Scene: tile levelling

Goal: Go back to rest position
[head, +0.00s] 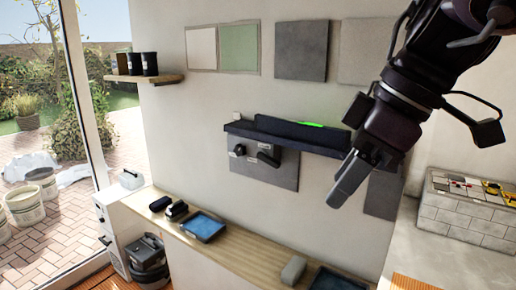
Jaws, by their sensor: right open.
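My right gripper (352,168) hangs in the upper right of the head view, on a dark arm that comes in from the top right. It is open, and I see nothing between its fingers. It shows in front of the wall and the right end of a dark shelf (238,128), part of which it hides. A bright green strip (304,124) lies on that shelf, just left of the gripper in the picture. My left gripper is not in view.
A wooden counter (245,262) runs below along the wall, with a blue tray (203,227) and dark tools on it. A small shelf (145,78) holds dark cups at left. A grey block-sided stand (455,212) is at right. Glass doors are at far left.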

